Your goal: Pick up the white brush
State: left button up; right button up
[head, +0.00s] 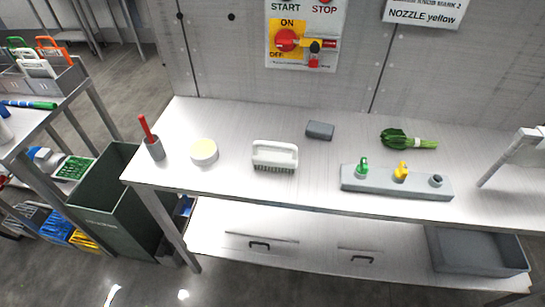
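The white brush (274,154) stands on the metal worktable, left of its middle. Neither of my grippers shows in the head view.
Left of the brush are a round cream-topped tub (204,152) and a grey cup (154,148) with a red handle. A grey block (320,130), leafy greens (408,140) and a grey valve panel (396,183) lie to the right. A pale angled fixture (512,154) is at far right.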

aim_at(264, 160)
jog(key=k, duration=1.05)
jog(key=u, duration=1.3)
jog(key=i, duration=0.9)
jog(key=z, duration=0.5)
jog(key=i, duration=0.6)
jog(key=z, duration=0.65)
